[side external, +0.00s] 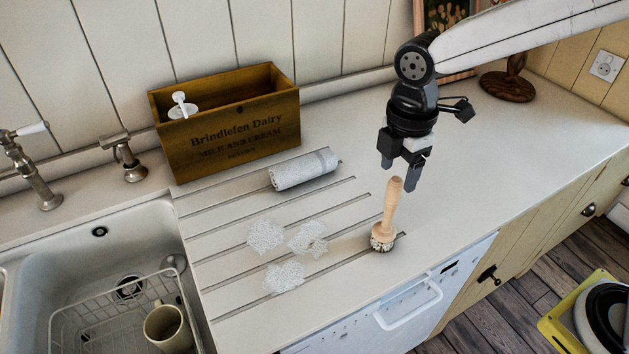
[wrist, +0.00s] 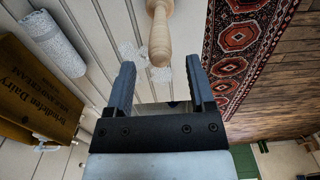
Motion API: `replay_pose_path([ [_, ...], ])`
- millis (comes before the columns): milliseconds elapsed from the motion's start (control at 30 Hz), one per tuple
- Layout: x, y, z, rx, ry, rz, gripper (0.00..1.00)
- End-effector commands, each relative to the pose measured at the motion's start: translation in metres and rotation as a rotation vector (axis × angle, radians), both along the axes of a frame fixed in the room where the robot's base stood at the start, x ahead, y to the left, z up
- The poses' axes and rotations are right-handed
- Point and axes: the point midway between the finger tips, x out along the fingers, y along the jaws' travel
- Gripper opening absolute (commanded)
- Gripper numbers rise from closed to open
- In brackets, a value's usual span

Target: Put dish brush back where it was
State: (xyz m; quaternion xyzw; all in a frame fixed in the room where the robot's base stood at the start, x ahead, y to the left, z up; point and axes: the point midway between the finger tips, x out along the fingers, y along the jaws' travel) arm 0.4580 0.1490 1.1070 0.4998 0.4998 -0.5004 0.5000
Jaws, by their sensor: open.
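The dish brush (side external: 389,216) stands upright on its bristles on the grooved white draining area, near the counter's front edge. Its pale wooden handle points up. In the wrist view the handle end of the dish brush (wrist: 160,40) shows just beyond the fingertips, roughly midway between them. My gripper (side external: 400,176) is open and empty, above and just beside the top of the handle. In the wrist view the two dark fingers of my gripper (wrist: 160,78) are apart with nothing held between them.
A wooden crate (side external: 230,125) holding a white pump bottle (side external: 182,104) stands against the wall. A rolled grey towel (side external: 304,170) and foam patches (side external: 285,277) lie on the draining grooves. A sink (side external: 100,250) with a wire rack and a mug (side external: 167,329) is at left. Counter right of the brush is clear.

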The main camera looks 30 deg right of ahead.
Motion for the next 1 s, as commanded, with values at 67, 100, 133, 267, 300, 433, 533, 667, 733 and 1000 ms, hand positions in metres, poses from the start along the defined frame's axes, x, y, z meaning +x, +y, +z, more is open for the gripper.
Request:
replay_pose_path([
  [67,0.001,0.0,0.015,0.002,-0.006,0.0,0.7],
  [100,0.001,0.0,0.022,0.002,-0.004,0.0,0.7],
  [133,0.001,0.0,0.027,0.002,-0.005,0.0,0.7],
  [267,0.001,0.0,0.047,0.002,-0.004,0.0,0.7],
  [300,0.001,0.0,0.053,0.002,-0.004,0.0,0.7],
  [433,0.0,0.0,0.067,0.001,-0.002,0.0,0.7],
  [533,0.0,0.0,0.074,0.001,-0.002,0.0,0.7],
  [667,0.0,0.0,0.077,0.001,-0.001,0.0,0.7],
  [733,0.0,0.0,0.078,0.0,-0.001,0.0,0.7],
  [1000,0.0,0.0,0.078,0.0,0.0,0.0,0.7],
])
